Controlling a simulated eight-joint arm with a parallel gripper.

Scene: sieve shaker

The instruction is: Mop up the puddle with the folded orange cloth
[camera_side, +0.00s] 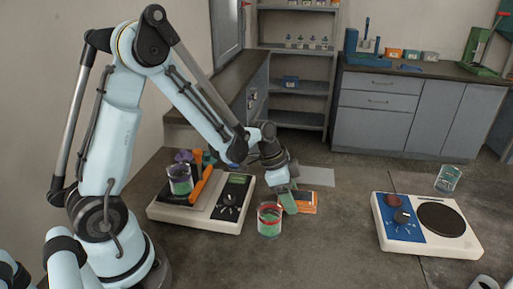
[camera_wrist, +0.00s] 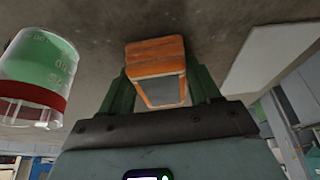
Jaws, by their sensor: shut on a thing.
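The folded orange cloth (camera_side: 307,201) is at the middle of the bench, with my gripper (camera_side: 289,200) at its left side. In the wrist view the cloth (camera_wrist: 155,50) shows orange layered folds and a grey face, and sits between the two green fingers of my gripper (camera_wrist: 160,80). The fingers are shut on it. The cloth is close to the bench top; I cannot tell whether it touches. I cannot make out the puddle in either view.
A red-banded beaker with green contents (camera_side: 270,222) stands just left of my gripper, near it in the wrist view (camera_wrist: 38,75). A white scale (camera_side: 205,215) is further left, a hotplate (camera_side: 425,228) right. A flat grey sheet (camera_side: 316,176) lies behind the cloth.

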